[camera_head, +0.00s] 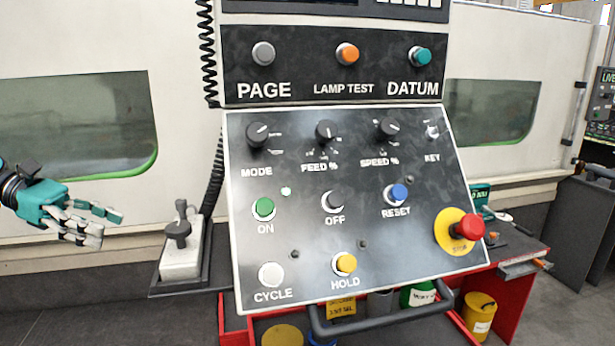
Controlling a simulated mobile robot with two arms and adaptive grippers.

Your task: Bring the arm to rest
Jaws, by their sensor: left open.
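My left gripper (98,223) comes in from the left edge. It is teal and black with pale jointed fingers, open and empty, with its fingers pointing right. It is clear of the control panel (300,240), which fills the middle of the view. The gripper appears in front of the pale machine, below its left window (75,125). My right gripper is not in the view.
A pale box with a dark joystick (180,258) stands between my gripper and the panel. A red emergency stop (467,228) sticks out at the panel's lower right. A dark handle bar (375,322) runs below. A red cart (515,270) stands at the right.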

